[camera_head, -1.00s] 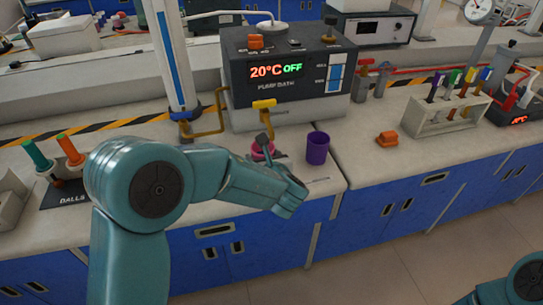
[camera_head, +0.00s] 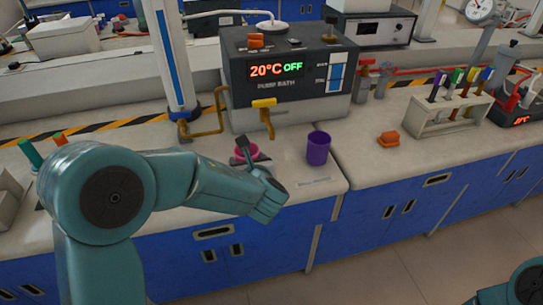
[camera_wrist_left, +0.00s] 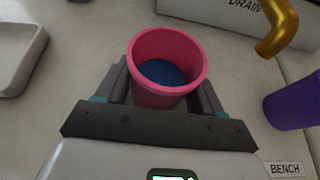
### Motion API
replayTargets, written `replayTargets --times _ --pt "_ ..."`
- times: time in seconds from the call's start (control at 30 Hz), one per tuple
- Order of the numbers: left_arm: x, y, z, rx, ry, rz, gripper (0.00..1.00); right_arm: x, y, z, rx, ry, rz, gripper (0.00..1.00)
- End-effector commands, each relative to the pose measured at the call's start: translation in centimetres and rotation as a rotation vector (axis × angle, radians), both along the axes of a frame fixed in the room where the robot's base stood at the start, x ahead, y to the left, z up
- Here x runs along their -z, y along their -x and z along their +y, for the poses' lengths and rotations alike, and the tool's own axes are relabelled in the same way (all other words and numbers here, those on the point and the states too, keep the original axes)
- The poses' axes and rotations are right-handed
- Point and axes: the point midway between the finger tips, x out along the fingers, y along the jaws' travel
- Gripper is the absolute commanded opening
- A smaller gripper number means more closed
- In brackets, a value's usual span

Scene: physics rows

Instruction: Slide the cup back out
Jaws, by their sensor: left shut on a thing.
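A pink cup (camera_wrist_left: 166,62) with blue contents stands upright between the fingers of my left gripper (camera_wrist_left: 163,92) in the left wrist view. The fingers are shut on its sides. In the head view, the pink cup (camera_head: 251,152) is partly hidden by my left arm and a dark finger of my left gripper (camera_head: 245,149). It is in front of the pump bath (camera_head: 290,92), left of the brass drain tap (camera_head: 264,110). My right gripper is out of view.
A purple cup (camera_head: 318,150) stands on the bench to the right of the pink cup. An orange clamp-like thing (camera_head: 388,138) and a rack of tubes (camera_head: 445,118) are farther right. A bent brass pipe (camera_head: 205,125) is behind left. Clear bench lies in front of the purple cup.

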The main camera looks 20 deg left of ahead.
Motion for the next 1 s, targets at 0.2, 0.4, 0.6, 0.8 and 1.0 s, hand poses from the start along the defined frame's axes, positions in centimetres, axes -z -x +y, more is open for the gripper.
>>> replayTargets --times 0.2,0.4,0.6,0.8,1.0 --pt "0.1 0.6 0.8 -0.002 0.000 0.000 0.53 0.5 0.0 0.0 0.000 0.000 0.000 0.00" --pt "0.1 1.1 1.4 -0.002 0.001 0.001 0.53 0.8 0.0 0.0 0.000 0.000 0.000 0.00" --pt "0.1 1.5 2.1 -0.002 0.000 0.001 0.53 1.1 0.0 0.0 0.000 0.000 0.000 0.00" --pt "0.1 2.0 2.7 -0.001 0.001 0.001 0.53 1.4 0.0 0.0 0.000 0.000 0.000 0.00" --pt "0.1 2.5 3.3 -0.002 0.000 0.001 0.53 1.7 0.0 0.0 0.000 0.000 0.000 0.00"
